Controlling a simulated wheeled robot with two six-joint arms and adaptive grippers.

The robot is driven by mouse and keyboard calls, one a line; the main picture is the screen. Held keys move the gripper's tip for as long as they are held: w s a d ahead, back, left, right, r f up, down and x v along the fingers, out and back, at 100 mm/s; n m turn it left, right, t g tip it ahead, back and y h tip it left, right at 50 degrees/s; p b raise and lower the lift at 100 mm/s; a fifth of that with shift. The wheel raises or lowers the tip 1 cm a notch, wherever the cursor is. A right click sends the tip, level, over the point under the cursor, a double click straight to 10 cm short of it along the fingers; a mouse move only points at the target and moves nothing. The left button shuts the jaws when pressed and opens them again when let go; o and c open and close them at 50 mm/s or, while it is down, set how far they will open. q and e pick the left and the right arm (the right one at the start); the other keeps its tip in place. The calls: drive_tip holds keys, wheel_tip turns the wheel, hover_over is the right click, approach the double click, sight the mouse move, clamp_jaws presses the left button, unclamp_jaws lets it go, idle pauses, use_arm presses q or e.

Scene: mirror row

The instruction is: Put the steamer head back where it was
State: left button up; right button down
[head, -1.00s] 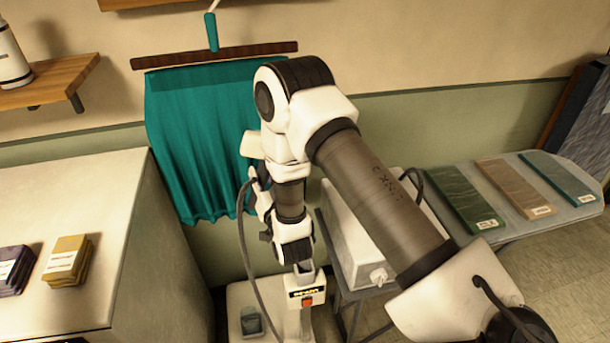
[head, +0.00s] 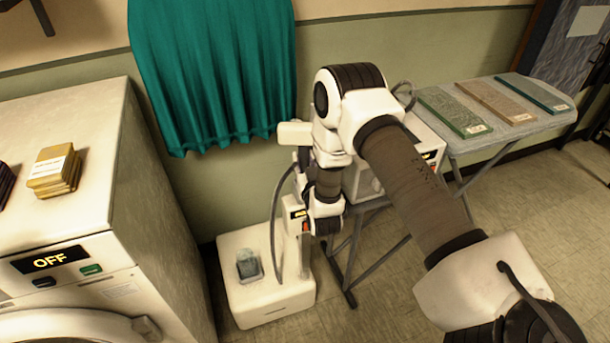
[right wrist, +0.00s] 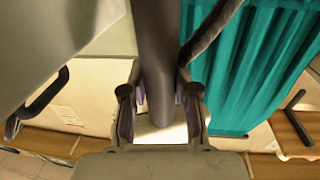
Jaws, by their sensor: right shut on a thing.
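The steamer head (head: 295,133) is a white block beside my right wrist in the head view. My right gripper (head: 302,158) is shut on its dark handle, mostly hidden by my arm. In the right wrist view the dark handle (right wrist: 155,55) runs between the fingers of my right gripper (right wrist: 158,100). The grey hose (head: 274,215) hangs from there to the white steamer base (head: 262,305) on the floor. The steamer's pole (head: 305,255) has a panel with an orange button, just below the gripper in the picture. My left gripper is out of view.
A teal curtain (head: 215,70) hangs behind, left of the arm. A white washer (head: 85,170) showing OFF stands at left, with yellow folded cloths (head: 55,172) on top. An ironing board (head: 490,142) with several folded cloths is at right.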

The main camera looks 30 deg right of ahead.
wheel_tip(320, 180, down, 4)
drive_tip(key=shift+s+f, duration=0.1)
drive_tip(key=shift+f, duration=0.05)
drive_tip(key=c, duration=0.9)
unclamp_jaws()
drive_tip(key=shift+o, duration=0.2)
